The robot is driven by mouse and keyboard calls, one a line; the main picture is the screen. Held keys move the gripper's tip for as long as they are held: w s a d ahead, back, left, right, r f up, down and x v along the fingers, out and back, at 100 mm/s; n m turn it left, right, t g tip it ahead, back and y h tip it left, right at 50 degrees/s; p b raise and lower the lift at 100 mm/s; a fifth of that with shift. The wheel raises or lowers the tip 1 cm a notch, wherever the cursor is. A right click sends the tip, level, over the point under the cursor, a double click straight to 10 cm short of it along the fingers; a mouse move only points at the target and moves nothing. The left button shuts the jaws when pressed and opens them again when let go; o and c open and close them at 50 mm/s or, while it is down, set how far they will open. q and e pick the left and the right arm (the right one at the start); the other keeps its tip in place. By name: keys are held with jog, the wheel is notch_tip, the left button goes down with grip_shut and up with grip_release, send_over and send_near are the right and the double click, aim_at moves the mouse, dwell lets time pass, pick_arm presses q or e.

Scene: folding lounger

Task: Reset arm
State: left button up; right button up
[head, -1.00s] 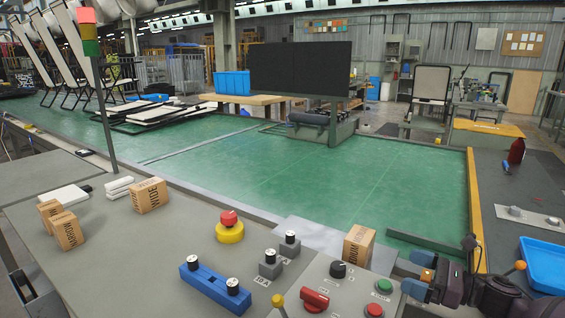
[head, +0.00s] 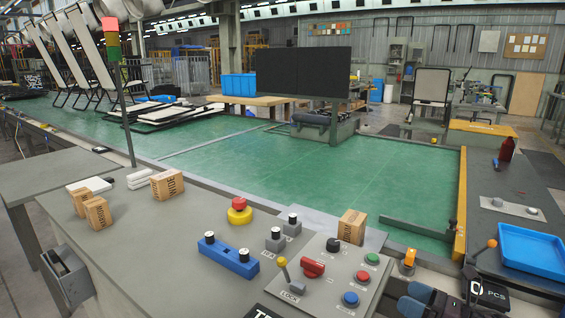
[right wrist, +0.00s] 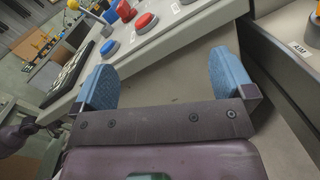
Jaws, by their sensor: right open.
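My right gripper (head: 411,300) is at the bottom right of the head view, low beside the front right of the control panel (head: 330,272). In the right wrist view its two blue fingers (right wrist: 168,78) stand wide apart with nothing between them. The panel's side face shows beyond the fingers, and the red and blue buttons are above them. My left gripper is not in view.
A grey console top (head: 150,235) carries several cardboard boxes, a red-and-yellow emergency button (head: 239,211) and a blue block (head: 228,255). A blue tray (head: 532,249) lies on the right counter. The green table (head: 290,165) is mostly clear.

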pick_arm(q)
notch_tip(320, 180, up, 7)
jog(key=p, duration=0.8)
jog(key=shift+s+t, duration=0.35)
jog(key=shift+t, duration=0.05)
pick_arm(e)
jog(key=s+f+n+h, duration=0.3)
jog(key=s+n+h, duration=0.1)
jog(key=s+n, duration=0.6)
jog(key=s+a+f+n+h, duration=0.1)
jog(key=s+f+n+h, duration=0.2)
jog(key=s+n, duration=0.7)
jog(key=s+f+n+h, duration=0.3)
jog(key=s+n+h, duration=0.4)
jog(key=s+n, duration=0.4)
jog(key=s, duration=0.5)
jog(key=shift+s+a+f+g, duration=0.15)
jog(key=shift+s+a+g, duration=0.1)
jog(key=shift+s+g, duration=0.1)
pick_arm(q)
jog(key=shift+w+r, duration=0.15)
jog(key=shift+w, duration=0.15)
